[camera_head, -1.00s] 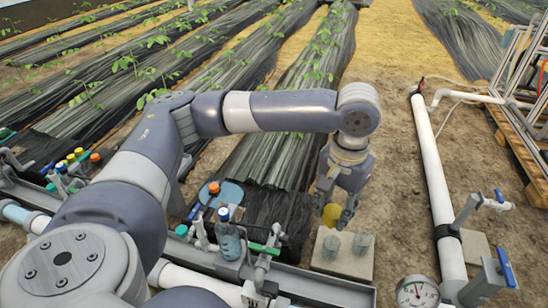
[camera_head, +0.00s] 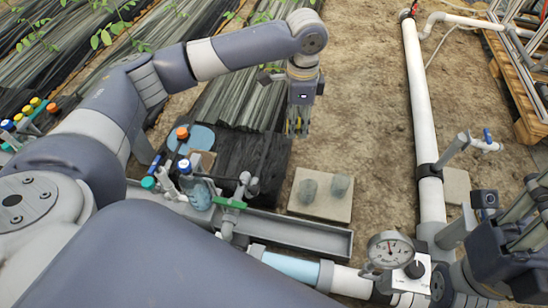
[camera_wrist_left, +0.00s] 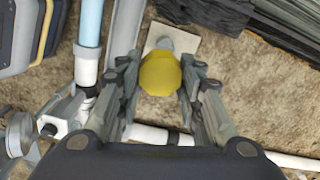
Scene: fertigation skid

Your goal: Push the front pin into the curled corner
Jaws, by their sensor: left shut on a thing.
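My left gripper (camera_head: 298,124) points down beside the end of the black film bed and is shut on a yellow-headed thing, likely the pin. In the left wrist view its faceted yellow head (camera_wrist_left: 160,74) sits between the fingers; its lower part is hidden. The dark film end (camera_head: 255,160) lies below and left of the gripper. Which part of it is the curled corner I cannot tell. The gripper is apart from the ground. At the right edge is a dark part of my right arm, apparently its gripper (camera_head: 510,235); its fingers are unclear.
A pale slab (camera_head: 330,208) with two grey, cup-like pieces stands right of the film end. A grey channel (camera_head: 295,234), white pipe (camera_head: 420,110) and pressure gauge (camera_head: 391,251) lie nearby. A blue bottle (camera_head: 194,185) stands left. Bare soil (camera_head: 365,110) is free.

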